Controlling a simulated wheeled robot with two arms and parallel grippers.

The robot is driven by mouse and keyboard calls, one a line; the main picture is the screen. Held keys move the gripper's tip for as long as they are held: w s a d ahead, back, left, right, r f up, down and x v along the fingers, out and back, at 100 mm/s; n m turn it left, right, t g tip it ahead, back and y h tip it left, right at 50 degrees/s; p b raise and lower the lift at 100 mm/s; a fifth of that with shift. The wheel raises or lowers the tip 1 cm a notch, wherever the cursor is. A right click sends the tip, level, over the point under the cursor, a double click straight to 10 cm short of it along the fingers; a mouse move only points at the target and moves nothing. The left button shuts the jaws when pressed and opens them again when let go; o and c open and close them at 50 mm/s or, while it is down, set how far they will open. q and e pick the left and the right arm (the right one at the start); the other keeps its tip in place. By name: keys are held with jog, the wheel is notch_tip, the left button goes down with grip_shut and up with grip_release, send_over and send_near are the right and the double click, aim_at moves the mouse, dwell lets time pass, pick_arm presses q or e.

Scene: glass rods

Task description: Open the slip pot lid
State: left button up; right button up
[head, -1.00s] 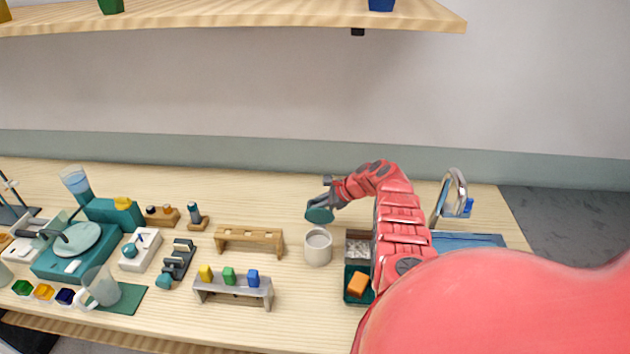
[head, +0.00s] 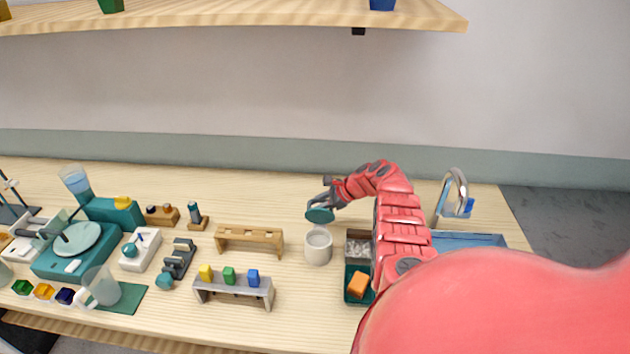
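The slip pot (head: 318,247) is a pale grey-white round pot standing upright on the wooden table, right of centre in the head view. Its top is uncovered and the inside shows. A teal round lid (head: 320,215) is in the air just above and behind the pot, apart from its rim. My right gripper (head: 325,201) is at the lid and appears shut on it, though its fingertips are small and partly hidden. My red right arm reaches in from the right. My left gripper is not in view.
A wooden rack (head: 249,235) stands left of the pot, and a grey rack (head: 233,285) with coloured blocks is in front of it. A teal tray (head: 353,296) with an orange sponge (head: 358,285) lies right of the pot. The table behind the pot is clear.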

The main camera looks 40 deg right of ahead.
aim_at(322, 201)
jog(key=p+v, duration=0.2)
jog(key=v, duration=0.1)
jog(key=shift+r, duration=0.3)
jog(key=b+v, duration=0.3)
jog(key=v, duration=1.1)
jog(key=shift+f+b, duration=0.15)
jog(key=shift+b, duration=0.25)
